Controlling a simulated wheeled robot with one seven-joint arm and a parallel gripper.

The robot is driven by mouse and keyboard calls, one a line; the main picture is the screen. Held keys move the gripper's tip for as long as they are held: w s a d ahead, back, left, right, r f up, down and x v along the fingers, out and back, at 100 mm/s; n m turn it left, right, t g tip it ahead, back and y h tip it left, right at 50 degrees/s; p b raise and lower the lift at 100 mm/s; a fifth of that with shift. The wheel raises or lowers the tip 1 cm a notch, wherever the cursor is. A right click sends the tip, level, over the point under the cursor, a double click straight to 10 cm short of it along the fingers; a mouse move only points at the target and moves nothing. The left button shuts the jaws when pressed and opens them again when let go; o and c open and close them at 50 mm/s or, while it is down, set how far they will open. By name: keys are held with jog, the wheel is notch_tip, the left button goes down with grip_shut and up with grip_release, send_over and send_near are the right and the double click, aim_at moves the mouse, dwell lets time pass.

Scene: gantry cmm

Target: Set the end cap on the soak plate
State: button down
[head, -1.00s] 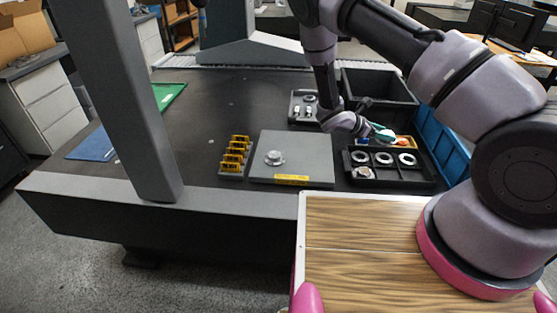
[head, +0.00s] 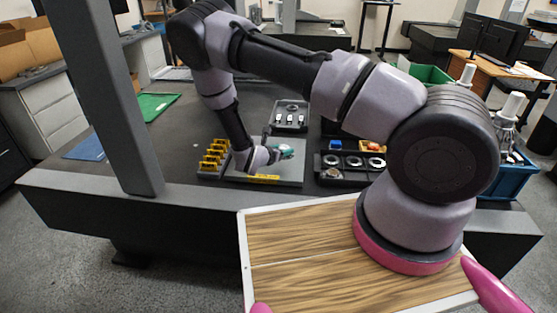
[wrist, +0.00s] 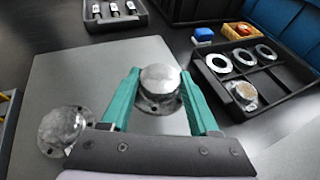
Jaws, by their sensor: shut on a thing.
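The soak plate (head: 291,173) is a flat grey square with a yellow label on its front edge; it also fills the left middle of the wrist view (wrist: 95,75). My gripper (head: 287,151) is over the plate. In the wrist view its teal fingers (wrist: 160,92) are shut on a silver domed end cap (wrist: 160,80) with a holed flange. Whether the cap touches the plate is unclear. A second flanged domed cap (wrist: 64,130) sits on the plate to the left; my arm hides it in the head view.
A black divided tray (head: 345,177) right of the plate holds several rings and a metal part (wrist: 243,94). Yellow slotted racks (head: 213,158) stand at the plate's left. A small tray with metal parts (head: 290,115) lies behind. Blue (wrist: 203,34) and yellow (wrist: 238,31) blocks lie near the black tray.

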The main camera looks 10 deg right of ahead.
aim_at(282, 166)
jog(key=shift+f, duration=2.25)
jog(key=shift+d+f, duration=0.1)
jog(key=shift+f, duration=0.05)
jog(key=shift+c, duration=0.7)
grip_release()
